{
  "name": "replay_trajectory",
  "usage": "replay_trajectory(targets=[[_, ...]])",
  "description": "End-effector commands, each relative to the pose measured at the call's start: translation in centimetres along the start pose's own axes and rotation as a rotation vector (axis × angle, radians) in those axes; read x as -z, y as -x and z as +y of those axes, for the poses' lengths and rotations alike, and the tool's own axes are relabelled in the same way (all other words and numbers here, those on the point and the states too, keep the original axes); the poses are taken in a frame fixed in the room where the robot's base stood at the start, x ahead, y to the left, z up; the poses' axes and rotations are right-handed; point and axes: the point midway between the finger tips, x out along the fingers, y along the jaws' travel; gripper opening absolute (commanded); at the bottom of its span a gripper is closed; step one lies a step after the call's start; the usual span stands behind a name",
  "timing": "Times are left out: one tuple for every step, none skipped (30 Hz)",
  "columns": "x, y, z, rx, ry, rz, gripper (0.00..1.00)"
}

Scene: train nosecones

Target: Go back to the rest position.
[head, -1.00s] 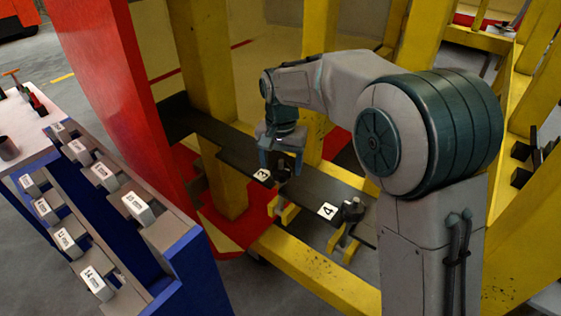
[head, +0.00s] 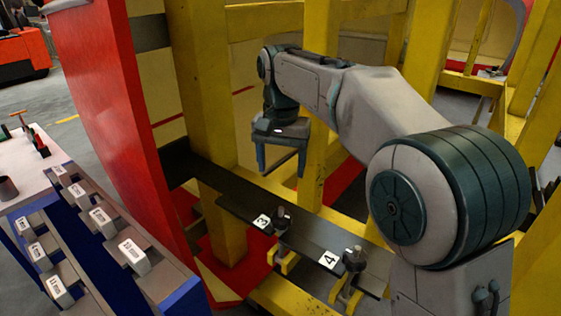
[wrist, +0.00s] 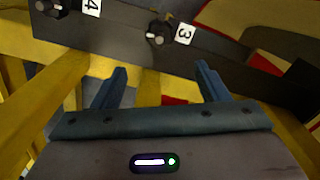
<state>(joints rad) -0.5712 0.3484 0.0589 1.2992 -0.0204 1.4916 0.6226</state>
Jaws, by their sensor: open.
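My gripper (head: 281,165) is open and empty, pointing down above the dark shelf (head: 188,172) on the yellow frame. Its two blue fingers stand apart in the wrist view (wrist: 160,82), with nothing between them. A dark knob-like part (head: 283,217) sits beside the label 3 (head: 262,221), below my gripper and apart from it. It also shows in the wrist view (wrist: 158,36). A second dark part (head: 354,259) sits beside the label 4 (head: 328,260).
Yellow posts (head: 205,90) stand close around my arm. A red panel (head: 110,110) rises at the left. A blue rack (head: 95,260) with several numbered grey blocks stands at lower left. A white table (head: 30,165) with small items is at the far left.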

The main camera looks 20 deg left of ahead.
Motion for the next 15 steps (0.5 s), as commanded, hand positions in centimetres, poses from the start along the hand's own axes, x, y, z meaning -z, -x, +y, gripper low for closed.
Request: replay_trajectory(targets=[[0.0,0.1,0.0,0.000,0.000,0.001,0.68],[0.0,0.2,0.0,0.000,0.000,0.001,0.68],[0.0,0.2,0.0,0.000,0.000,0.001,0.68],[0.0,0.2,0.0,0.000,0.000,0.001,0.68],[0.0,0.2,0.0,0.000,0.000,0.000,0.68],[0.0,0.2,0.0,0.000,0.000,0.000,0.68],[0.0,0.2,0.0,0.000,0.000,0.000,0.68],[0.0,0.1,0.0,0.000,0.000,0.000,0.68],[0.0,0.1,0.0,0.000,0.000,0.000,0.68],[0.0,0.1,0.0,0.000,0.000,0.000,0.68],[0.0,0.1,0.0,0.000,0.000,0.000,0.68],[0.0,0.1,0.0,0.000,0.000,0.000,0.68],[0.0,0.2,0.3,0.001,-0.001,0.002,0.68],[-0.1,0.3,1.2,0.002,-0.004,0.006,0.68],[-0.2,0.4,2.4,0.006,-0.006,0.014,0.68]])
